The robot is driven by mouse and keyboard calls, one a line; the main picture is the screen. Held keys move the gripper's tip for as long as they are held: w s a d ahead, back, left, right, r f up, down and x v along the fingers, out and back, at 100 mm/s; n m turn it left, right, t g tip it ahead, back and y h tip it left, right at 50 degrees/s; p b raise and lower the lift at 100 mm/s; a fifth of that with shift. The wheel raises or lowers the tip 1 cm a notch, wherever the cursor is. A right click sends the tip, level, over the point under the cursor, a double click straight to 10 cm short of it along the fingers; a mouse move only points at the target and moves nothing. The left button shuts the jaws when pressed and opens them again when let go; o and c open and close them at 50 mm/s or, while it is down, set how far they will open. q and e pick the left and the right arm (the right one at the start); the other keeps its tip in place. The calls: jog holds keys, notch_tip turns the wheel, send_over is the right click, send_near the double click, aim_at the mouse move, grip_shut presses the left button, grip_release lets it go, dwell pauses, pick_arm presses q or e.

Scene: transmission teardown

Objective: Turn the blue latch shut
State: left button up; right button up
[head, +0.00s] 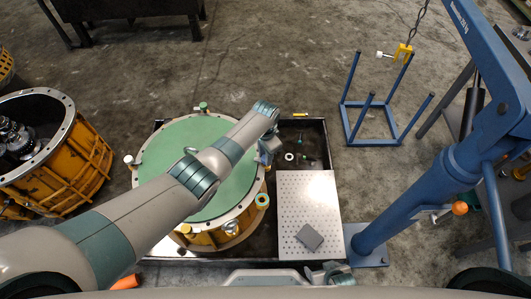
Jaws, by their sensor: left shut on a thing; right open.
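A round green lid (165,160) lies on the orange transmission housing (205,240), with small fittings spaced around its pale rim. My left arm reaches across the lid from the left. My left gripper (266,152) points down at the lid's right edge and is shut on a small bluish part there, which looks like the blue latch. The wrist and fingers hide most of that part, so its angle cannot be told. My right gripper (330,271) is open and empty at the bottom edge, in front of the perforated plate.
A perforated plate (305,205) bearing a grey block (309,237) lies in the dark tray right of the housing. Small parts lie behind it. A blue hoist (400,200) and blue stand frame (370,140) stand at right. An open orange housing (80,160) stands at left.

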pick_arm(q)
jog(key=shift+n+p, duration=0.35)
jog(key=shift+n, duration=0.85)
pick_arm(e)
jog(key=shift+w+a+r+t, duration=0.3)
jog(key=shift+w+a, duration=0.15)
pick_arm(q)
jog(key=o, duration=1.1)
jog(key=shift+c, duration=0.2)
jog(key=shift+r, duration=0.45)
jog(key=shift+r+p, duration=0.4)
notch_tip(320, 180, up, 16)
jog(key=p, duration=0.2)
jog(key=shift+f, duration=0.15)
pick_arm(e)
jog(key=w+a+r+t, duration=0.1)
jog(key=w+a+r+t+y, duration=0.1)
jog(key=a+r, duration=0.1)
jog(key=shift+w+t, duration=0.15)
jog(key=shift+t, duration=0.15)
